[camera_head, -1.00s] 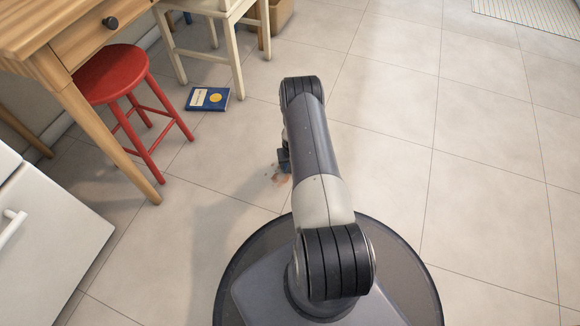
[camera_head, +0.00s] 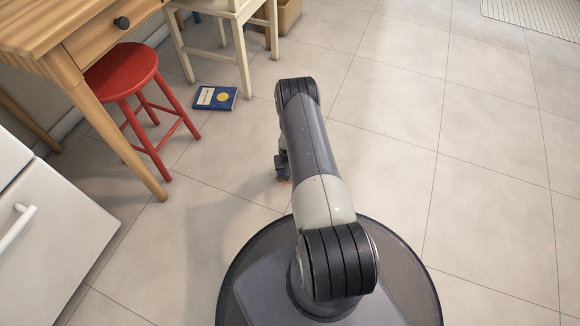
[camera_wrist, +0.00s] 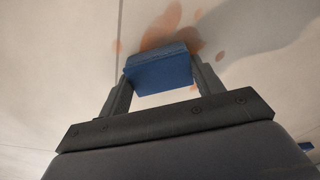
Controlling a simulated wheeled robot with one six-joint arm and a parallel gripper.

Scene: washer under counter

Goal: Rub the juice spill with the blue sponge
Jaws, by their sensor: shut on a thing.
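The blue sponge (camera_wrist: 160,74) is held between the two fingers of my gripper (camera_wrist: 160,78) in the wrist view. The juice spill (camera_wrist: 168,28) shows as orange-brown blotches on the pale floor tiles, just beyond and beside the sponge. Whether the sponge touches the floor I cannot tell. In the head view my gripper (camera_head: 282,165) is low near the floor, partly hidden by my arm. Only a small orange trace of the spill (camera_head: 287,181) shows below it there. The sponge is hard to make out in that view.
A red stool (camera_head: 122,72) stands by a wooden desk (camera_head: 60,40) at the left. A blue book (camera_head: 215,98) lies on the floor near a cream chair (camera_head: 243,50). A white appliance (camera_head: 50,240) is at the lower left. The floor to the right is clear.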

